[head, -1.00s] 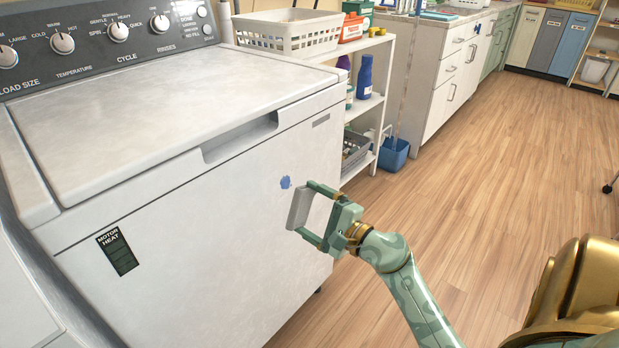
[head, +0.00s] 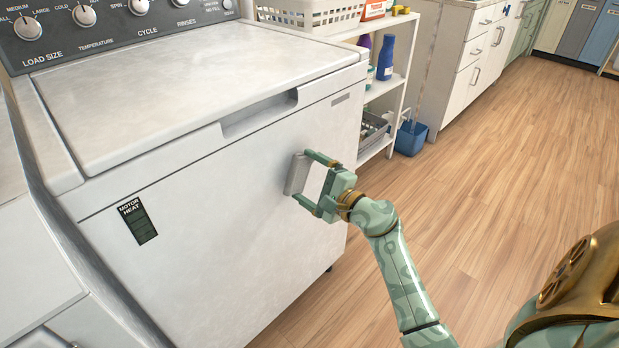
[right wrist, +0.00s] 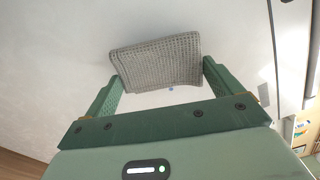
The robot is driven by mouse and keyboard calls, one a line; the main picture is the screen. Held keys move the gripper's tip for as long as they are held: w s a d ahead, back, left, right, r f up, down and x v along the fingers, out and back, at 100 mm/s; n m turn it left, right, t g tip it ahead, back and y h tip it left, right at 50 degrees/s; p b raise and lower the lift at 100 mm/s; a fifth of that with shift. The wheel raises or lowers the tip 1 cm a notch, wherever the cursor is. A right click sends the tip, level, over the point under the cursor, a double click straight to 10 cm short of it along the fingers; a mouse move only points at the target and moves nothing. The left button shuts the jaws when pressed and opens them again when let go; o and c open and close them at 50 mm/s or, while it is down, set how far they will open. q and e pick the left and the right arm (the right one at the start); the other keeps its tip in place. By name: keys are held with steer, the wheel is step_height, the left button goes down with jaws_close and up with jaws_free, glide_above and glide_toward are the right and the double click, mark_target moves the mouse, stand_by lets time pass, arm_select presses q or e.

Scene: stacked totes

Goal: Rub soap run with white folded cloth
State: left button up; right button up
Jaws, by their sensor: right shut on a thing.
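The white folded cloth (head: 298,174) looks grey and waffle-textured in the right wrist view (right wrist: 157,62). My right gripper (head: 309,180) is shut on it, with one finger at each end. The cloth is at the front panel of the white washing machine (head: 225,235), below the lid handle recess; I cannot tell whether it presses on the panel. The blue soap run is hidden in the head view. A tiny bit of the blue soap run (right wrist: 171,88) shows at the cloth's edge in the right wrist view. My left gripper is not in view.
A white shelf (head: 385,88) with bottles and baskets stands right of the washer. A blue bucket (head: 410,138) is on the floor by it. White drawers (head: 470,62) line the back. The wooden floor (head: 500,170) at right is clear.

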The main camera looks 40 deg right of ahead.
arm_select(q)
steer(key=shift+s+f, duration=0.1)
arm_select(e)
steer(key=shift+w, duration=0.85)
steer(key=shift+d+f+b, duration=0.2)
steer(key=shift+d+b, duration=0.6)
steer(key=shift+d, duration=0.5)
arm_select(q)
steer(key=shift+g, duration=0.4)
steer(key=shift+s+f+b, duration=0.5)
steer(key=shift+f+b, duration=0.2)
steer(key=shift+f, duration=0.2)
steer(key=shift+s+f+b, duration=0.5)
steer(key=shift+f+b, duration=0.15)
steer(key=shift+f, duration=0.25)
arm_select(e)
steer(key=shift+w+d+r, duration=0.1)
steer(key=shift+w+d, duration=0.05)
steer(key=shift+d, duration=1.1)
steer(key=shift+w+d, duration=0.15)
steer(key=shift+d, duration=1.05)
